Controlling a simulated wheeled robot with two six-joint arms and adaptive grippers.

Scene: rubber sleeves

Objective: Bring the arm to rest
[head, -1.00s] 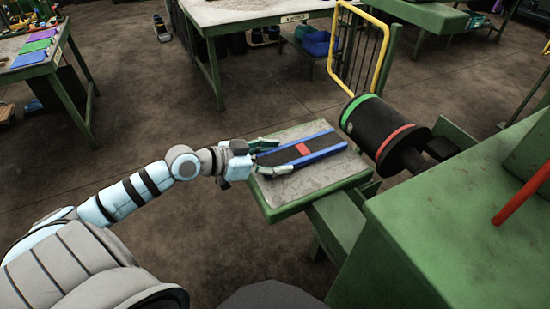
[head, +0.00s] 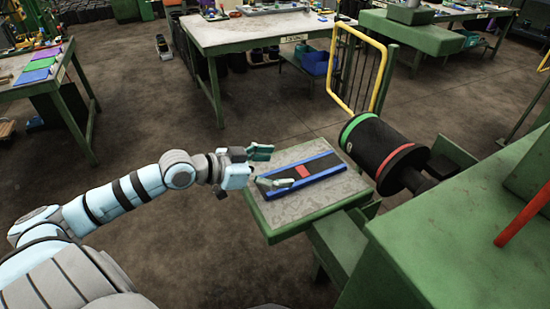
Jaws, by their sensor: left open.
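My left gripper (head: 262,168) is open and empty. It hangs over the left edge of a small green-edged table (head: 272,222), with its fingers pointing right. One fingertip overlaps the left end of a dark flat sleeve with blue edges and a red patch (head: 303,171) in the view; I cannot tell whether they touch. The sleeve lies flat on the table. My left arm stretches in from the lower left. My right gripper is out of view.
A black drum with a green and a red band (head: 379,145) stands right of the small table, by a green machine (head: 450,240). A yellow-framed guard (head: 385,75) stands behind it. Workbenches stand at the back (head: 260,30) and left (head: 35,75). Floor between is clear.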

